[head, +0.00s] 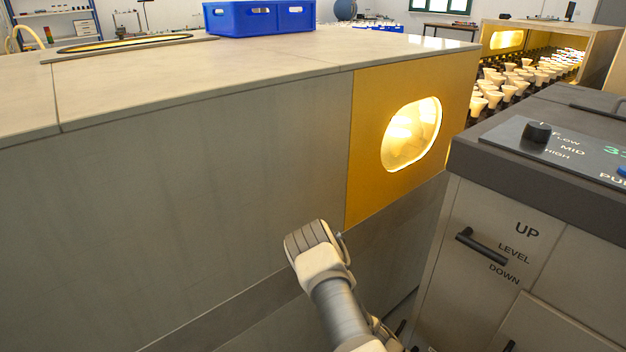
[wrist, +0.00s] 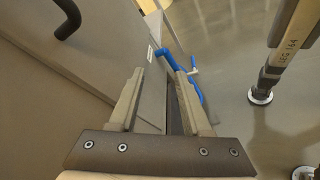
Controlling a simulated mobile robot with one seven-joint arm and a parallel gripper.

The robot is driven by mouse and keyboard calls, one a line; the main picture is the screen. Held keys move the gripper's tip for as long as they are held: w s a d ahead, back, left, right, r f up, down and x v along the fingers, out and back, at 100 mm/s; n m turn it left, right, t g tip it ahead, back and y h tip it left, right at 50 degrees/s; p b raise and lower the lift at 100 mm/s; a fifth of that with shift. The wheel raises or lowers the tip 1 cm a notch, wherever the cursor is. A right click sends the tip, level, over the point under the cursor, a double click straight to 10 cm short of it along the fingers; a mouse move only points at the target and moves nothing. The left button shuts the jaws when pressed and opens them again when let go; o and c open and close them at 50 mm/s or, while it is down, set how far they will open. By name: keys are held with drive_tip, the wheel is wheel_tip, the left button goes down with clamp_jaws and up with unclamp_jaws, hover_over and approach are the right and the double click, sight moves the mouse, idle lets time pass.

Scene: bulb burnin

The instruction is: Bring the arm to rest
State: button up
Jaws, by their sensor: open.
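My arm (head: 335,290) rises from the bottom middle of the head view, its rounded grey joint in front of the long grey cabinet (head: 200,160). My gripper's fingers cannot be made out in the head view. In the wrist view my gripper (wrist: 160,75) has its two fingers spread apart with nothing held between them. The fingers point towards the lower part of a grey cabinet and the floor. Part of a blue pipe-like thing (wrist: 169,58) shows beyond the fingertips, apart from them as far as I can tell.
A yellow panel with a lit window (head: 412,133) closes the cabinet's right end. A control counter (head: 535,150) with a black handle (head: 482,246) stands close on the right. A blue crate (head: 258,18) sits on top. The wrist view shows a leg (wrist: 285,50) and open floor (wrist: 225,50).

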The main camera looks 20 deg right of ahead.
drive_tip(key=w+a+r+m+t+y, duration=0.1)
drive_tip(key=w+a+r+t+y, duration=0.15)
drive_tip(key=w+a+r, duration=0.4)
drive_tip(key=w+a+r+t+y, duration=0.1)
drive_tip(key=w+a+r+t, duration=0.25)
drive_tip(key=r, duration=0.65)
drive_tip(key=w+a+r+m+t+y, duration=0.1)
drive_tip(key=w+a+r+t+y, duration=0.15)
drive_tip(key=w+a+r, duration=0.45)
drive_tip(key=s+a+r+n+t+y, duration=0.1)
drive_tip(key=s+a+r+t, duration=0.35)
drive_tip(key=r, duration=0.55)
drive_tip(key=s+a+r+n+t+y, duration=0.1)
drive_tip(key=s+a+r+t, duration=0.35)
drive_tip(key=r, duration=0.65)
wheel_tip(320, 180, up, 21)
drive_tip(key=s+a+p, duration=0.1)
drive_tip(key=p, duration=2)
drive_tip(key=shift+s+a, duration=0.1)
drive_tip(key=shift+s, duration=0.1)
